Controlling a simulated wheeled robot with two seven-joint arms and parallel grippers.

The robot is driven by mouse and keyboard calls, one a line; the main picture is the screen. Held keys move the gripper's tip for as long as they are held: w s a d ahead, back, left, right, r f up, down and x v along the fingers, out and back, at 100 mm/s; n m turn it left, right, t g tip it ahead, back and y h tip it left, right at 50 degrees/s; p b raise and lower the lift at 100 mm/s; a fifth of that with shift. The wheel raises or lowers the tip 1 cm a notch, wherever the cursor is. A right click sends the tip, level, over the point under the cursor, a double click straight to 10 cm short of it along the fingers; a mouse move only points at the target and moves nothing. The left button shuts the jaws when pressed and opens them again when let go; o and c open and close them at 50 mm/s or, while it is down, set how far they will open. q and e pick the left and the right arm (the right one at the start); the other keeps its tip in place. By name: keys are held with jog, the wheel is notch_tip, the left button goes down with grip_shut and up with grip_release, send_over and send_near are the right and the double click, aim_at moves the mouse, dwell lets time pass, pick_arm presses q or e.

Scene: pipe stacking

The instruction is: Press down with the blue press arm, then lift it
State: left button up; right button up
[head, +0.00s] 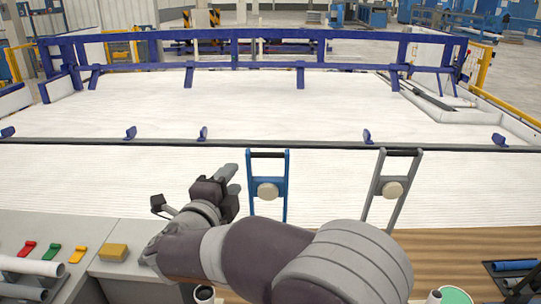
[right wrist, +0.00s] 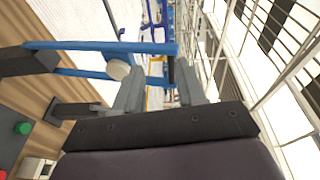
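The blue press arm (head: 284,185) stands upright in the head view, a frame with a black handle bar (head: 268,155) across its top and a round pale knob (head: 267,191) in its middle. My right gripper (head: 229,173) is just left of its upper part in the head view. In the right wrist view the gripper (right wrist: 160,75) has its two fingers apart and nothing clamped. The blue press arm (right wrist: 100,47) comes in from the left there, and its handle end appears between the fingertips. Whether the handle is within the fingers or beyond them I cannot tell. My left gripper is not in view.
A similar grey press arm (head: 375,188) stands to the right. A panel with red, green and yellow levers (head: 52,251) and a yellow block (head: 114,252) lies at the left. A large white bed with a blue rail (head: 240,50) fills the back.

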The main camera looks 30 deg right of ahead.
aim_at(266, 157)
jog(key=w+d+m+p, duration=0.1)
jog(key=d, duration=0.3)
jog(key=w+d+r+m+g+h+p, duration=0.1)
jog(key=w+d+p, duration=0.1)
jog(key=d, duration=0.2)
jog(key=w+d+h+p, duration=0.1)
jog(key=d+p, duration=0.1)
jog(key=d, duration=0.1)
jog(key=shift+w+d+r+m+g, duration=0.2)
jog(key=shift+w+d+m+g, duration=0.1)
jog(key=shift+w+d+m, duration=0.1)
jog(key=shift+w+d+f, duration=0.1)
jog(key=shift+w+d, duration=0.1)
jog(key=shift+d, duration=0.05)
grip_shut()
